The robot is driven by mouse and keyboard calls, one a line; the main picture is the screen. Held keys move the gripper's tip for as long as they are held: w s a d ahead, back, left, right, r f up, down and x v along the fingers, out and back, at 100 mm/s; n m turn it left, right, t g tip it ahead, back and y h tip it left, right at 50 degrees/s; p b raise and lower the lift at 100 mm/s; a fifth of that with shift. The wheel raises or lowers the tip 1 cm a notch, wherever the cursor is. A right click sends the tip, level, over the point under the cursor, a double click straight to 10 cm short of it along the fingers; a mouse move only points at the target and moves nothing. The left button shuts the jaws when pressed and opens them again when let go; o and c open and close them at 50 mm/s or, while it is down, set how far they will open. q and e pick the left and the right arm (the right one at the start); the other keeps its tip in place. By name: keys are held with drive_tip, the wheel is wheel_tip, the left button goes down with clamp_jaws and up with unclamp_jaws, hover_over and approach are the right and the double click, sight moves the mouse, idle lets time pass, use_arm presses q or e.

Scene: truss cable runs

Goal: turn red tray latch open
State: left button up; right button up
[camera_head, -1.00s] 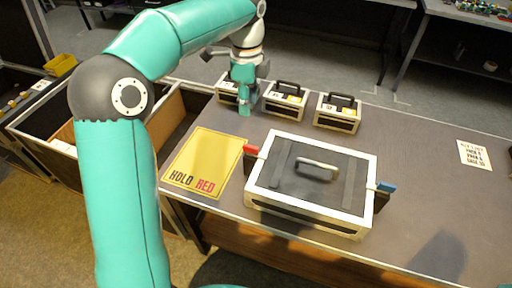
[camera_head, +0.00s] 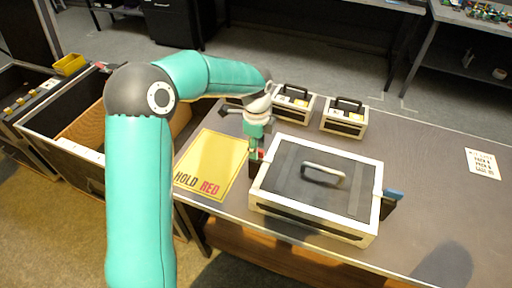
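A dark-lidded tray with a white frame and a grey handle (camera_head: 325,176) sits on the table. The red latch (camera_head: 260,155) is at its left side, mostly hidden by my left gripper (camera_head: 254,152). The gripper points down right at the latch; whether its fingers touch or grip it I cannot tell. A blue latch (camera_head: 392,194) sticks out at the tray's right side. A yellow sheet reading HOLD RED (camera_head: 212,165) lies left of the tray. My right gripper is not in view.
A white note (camera_head: 482,163) lies at the right. The table (camera_head: 430,190) is clear between tray and note. An open bin stands left of the table.

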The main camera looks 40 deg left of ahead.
use_arm(q)
drive_tip(key=shift+f, duration=0.45)
clamp_jaws()
